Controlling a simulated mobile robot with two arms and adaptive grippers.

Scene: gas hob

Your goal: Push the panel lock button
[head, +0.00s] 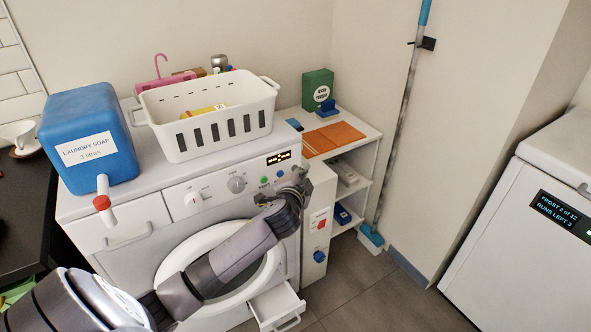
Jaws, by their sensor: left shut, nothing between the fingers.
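The white washing machine's control panel (215,187) carries two dials, a small lit display (278,158), a green button (264,181) and a small blue button (280,173). Their labels are too small to read, so I cannot tell which is the panel lock button. My left gripper (301,178) is shut and empty at the right end of the panel, beside the small buttons. It hides part of the panel there, and I cannot tell whether it touches it. My right gripper is not in view.
A white basket (205,118) and blue soap container (88,137) stand on the washer. A drawer (277,305) is open low down. A narrow white unit (318,225) and shelf (368,150) are right of the washer. A white appliance (520,225) stands far right.

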